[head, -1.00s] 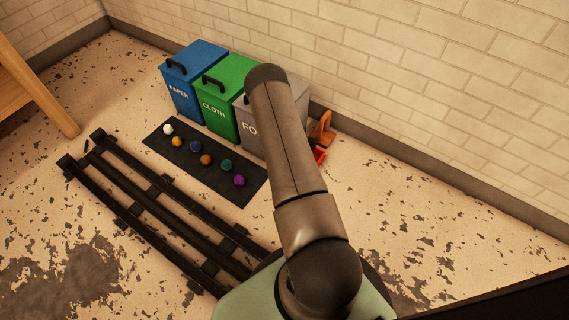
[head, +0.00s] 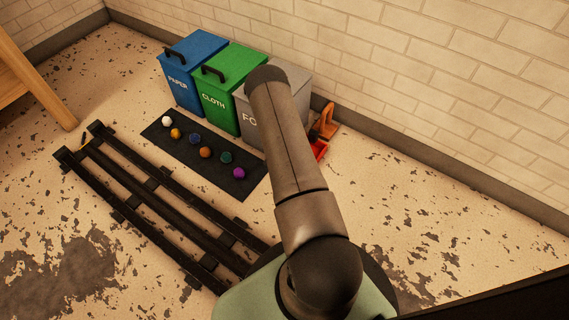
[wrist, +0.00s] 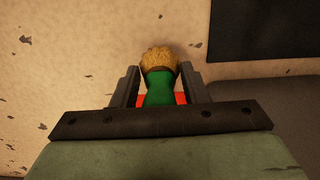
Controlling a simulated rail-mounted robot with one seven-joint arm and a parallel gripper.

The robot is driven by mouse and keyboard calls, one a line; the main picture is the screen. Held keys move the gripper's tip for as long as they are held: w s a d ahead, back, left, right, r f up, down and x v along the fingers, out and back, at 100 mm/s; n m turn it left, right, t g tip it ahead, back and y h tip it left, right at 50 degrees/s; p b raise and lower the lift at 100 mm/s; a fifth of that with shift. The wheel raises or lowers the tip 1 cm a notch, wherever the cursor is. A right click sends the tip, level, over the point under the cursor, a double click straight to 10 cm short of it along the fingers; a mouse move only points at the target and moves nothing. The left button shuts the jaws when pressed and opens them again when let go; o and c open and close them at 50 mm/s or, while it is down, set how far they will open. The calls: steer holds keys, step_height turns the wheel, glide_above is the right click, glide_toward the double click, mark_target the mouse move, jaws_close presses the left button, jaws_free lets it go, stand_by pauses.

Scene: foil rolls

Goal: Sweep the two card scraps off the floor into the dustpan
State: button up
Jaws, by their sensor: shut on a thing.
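My gripper (wrist: 160,78) is shut on a green brush handle (wrist: 159,95) in the wrist view. A tan bristle tuft (wrist: 160,60) shows beyond the fingers. Red patches of what looks like the dustpan (wrist: 180,98) show below the brush, close behind the fingers. In the head view my arm hides the gripper and brush. The red dustpan (head: 319,149) lies on the floor beside the grey bin, partly behind my arm. I cannot tell the two card scraps from the dark flecks on the floor.
Blue (head: 188,92), green (head: 218,103) and grey (head: 252,125) bins stand by the wall. An orange item (head: 323,124) is by the dustpan. A dark mat (head: 215,175) holds several small balls. Dark rails (head: 150,205) lie left. Floor on the right is open.

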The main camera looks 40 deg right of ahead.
steer(key=shift+a+f, duration=0.15)
steer(key=shift+f, duration=0.35)
steer(key=shift+f, duration=0.15)
steer(key=shift+w+d, duration=0.2)
steer(key=shift+d, duration=0.5)
stand_by(0.7)
steer(key=shift+w+d, duration=0.25)
steer(key=shift+d, duration=0.3)
steer(key=shift+w+d, duration=0.2)
steer(key=shift+d, duration=0.35)
steer(key=shift+w+d, duration=0.25)
steer(key=shift+d, duration=0.3)
steer(key=shift+w+d, duration=0.2)
steer(key=shift+d, duration=0.35)
steer(key=shift+w+d+r, duration=0.1)
steer(key=shift+w+d, duration=0.15)
steer(key=shift+d, duration=0.4)
steer(key=shift+w+d+r, duration=0.1)
steer(key=shift+w+d, duration=0.15)
steer(key=shift+d, duration=0.35)
steer(key=shift+a+r, duration=0.1)
steer(key=shift+a, duration=0.05)
